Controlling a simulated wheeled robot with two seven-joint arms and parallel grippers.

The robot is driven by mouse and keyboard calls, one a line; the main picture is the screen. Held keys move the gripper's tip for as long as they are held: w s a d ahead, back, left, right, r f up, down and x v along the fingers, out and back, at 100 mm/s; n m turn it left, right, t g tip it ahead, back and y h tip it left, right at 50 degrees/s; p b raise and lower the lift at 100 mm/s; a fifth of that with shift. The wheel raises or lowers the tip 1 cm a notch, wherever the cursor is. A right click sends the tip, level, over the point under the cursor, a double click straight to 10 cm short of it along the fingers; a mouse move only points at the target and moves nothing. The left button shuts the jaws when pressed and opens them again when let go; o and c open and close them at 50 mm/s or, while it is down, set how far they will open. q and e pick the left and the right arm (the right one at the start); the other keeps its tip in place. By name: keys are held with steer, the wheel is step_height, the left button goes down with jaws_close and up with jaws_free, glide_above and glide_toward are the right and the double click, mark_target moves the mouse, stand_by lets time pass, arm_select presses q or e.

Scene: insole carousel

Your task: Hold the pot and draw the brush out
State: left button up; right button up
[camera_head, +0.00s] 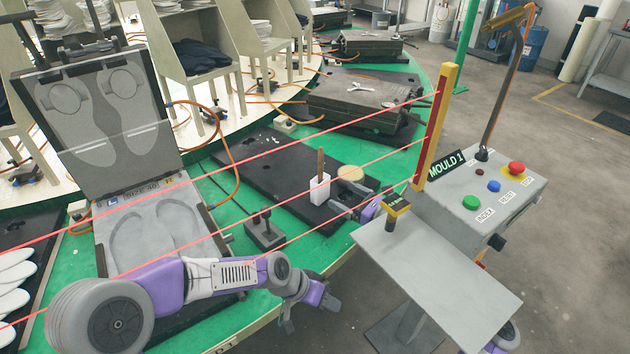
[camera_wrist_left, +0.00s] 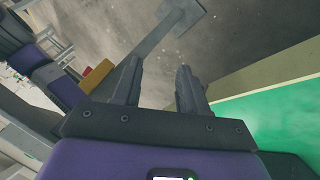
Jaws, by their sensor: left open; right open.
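The white pot (camera_head: 319,190) stands upright on the black plate, with the brush (camera_head: 320,163) in it. The brush's brown handle sticks up out of the pot; its lower end is hidden inside. My right gripper (camera_head: 352,201) is open, a short way right of the pot and apart from it. My left gripper (camera_head: 308,314) is open and empty, low at the front near the green table's edge, well away from the pot. In the left wrist view its two fingers (camera_wrist_left: 157,68) are parted over the grey floor, with nothing between them.
A pale round disc (camera_head: 350,173) lies right of the pot. An open mould (camera_head: 115,120) stands at left. The console (camera_head: 480,205) and its grey shelf (camera_head: 437,270) stand at right. Red beams cross the scene. A small dark block (camera_head: 265,234) sits in front of the pot.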

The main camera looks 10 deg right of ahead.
mark_target(325, 186)
arm_select(q)
steer(key=w+d+r+n+t+y, duration=0.1)
steer(key=w+r+t, duration=0.2)
steer(key=w, duration=0.6)
steer(key=w+d+r+n+t, duration=0.1)
steer(key=w+r+n+t, duration=0.15)
steer(key=w, duration=0.65)
arm_select(e)
steer(key=shift+f, duration=0.1)
steer(key=shift+w+a, duration=0.25)
steer(key=shift+w, duration=0.05)
steer(key=x, duration=0.7)
arm_select(q)
steer(key=w+d+r+t+y, duration=0.1)
steer(key=w+r+t, duration=0.3)
steer(key=w+r, duration=0.4)
step_height(325, 186, up, 4)
steer(key=shift+w+d+f, duration=0.1)
steer(key=shift+w+d, duration=0.1)
steer(key=shift+d, duration=0.5)
arm_select(e)
steer(key=c, duration=1.2)
